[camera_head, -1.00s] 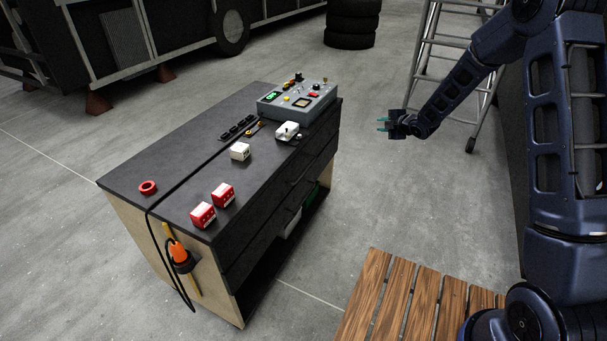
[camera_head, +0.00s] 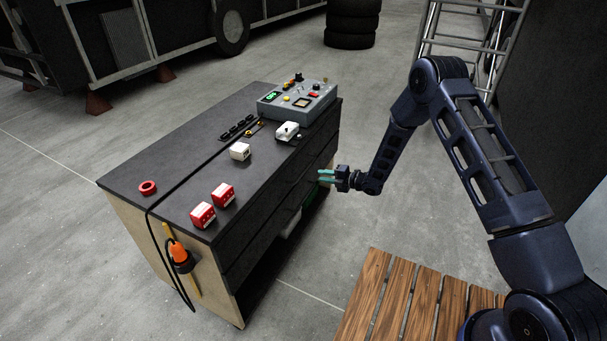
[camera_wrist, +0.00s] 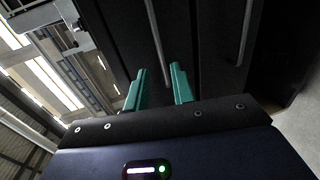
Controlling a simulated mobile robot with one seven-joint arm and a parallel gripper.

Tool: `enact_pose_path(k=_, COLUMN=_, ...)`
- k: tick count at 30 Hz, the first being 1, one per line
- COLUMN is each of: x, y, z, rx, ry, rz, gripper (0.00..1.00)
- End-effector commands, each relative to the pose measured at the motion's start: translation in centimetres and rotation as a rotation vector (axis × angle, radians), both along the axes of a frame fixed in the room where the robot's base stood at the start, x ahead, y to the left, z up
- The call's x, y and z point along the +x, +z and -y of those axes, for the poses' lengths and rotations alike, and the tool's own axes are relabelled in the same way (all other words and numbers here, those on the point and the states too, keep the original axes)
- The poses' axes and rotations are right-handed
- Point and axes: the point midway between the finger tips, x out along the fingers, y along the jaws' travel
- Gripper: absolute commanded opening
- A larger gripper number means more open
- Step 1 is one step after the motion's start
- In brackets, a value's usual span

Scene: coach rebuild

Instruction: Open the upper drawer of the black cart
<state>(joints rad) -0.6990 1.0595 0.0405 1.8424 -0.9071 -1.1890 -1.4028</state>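The black cart (camera_head: 145,185) stands at centre left, its dark drawer front facing right. The upper drawer (camera_head: 262,212) looks shut, flush with the front. In the wrist view two bar handles run across dark drawer fronts; the one nearer the cart top, the upper handle (camera_wrist: 156,38), lines up with the gap between my fingers. The lower handle (camera_wrist: 244,35) lies right of them. My gripper (camera_head: 325,176) is at the drawer front, towards the cart's far end. In the wrist view my gripper (camera_wrist: 158,84) has its green fingers apart; I cannot tell whether they touch the handle.
On the cart top are a grey control box (camera_head: 297,98), red blocks (camera_head: 223,194), a white block (camera_head: 240,151) and a red ring (camera_head: 148,187). A wooden slatted platform (camera_head: 385,305) is at the front. A ladder (camera_head: 470,45) stands behind my arm.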

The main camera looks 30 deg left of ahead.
Motion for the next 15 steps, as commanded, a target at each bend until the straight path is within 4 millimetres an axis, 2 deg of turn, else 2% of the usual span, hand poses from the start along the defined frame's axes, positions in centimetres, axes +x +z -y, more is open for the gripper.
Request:
enact_pose_path(k=5, x=0.0, y=-0.4, z=-1.8, rx=0.001, ry=0.000, rz=0.001, gripper=0.25)
enact_pose_path(k=15, x=0.0, y=-1.5, z=-7.4, rx=0.000, ry=0.000, rz=0.001, gripper=0.25)
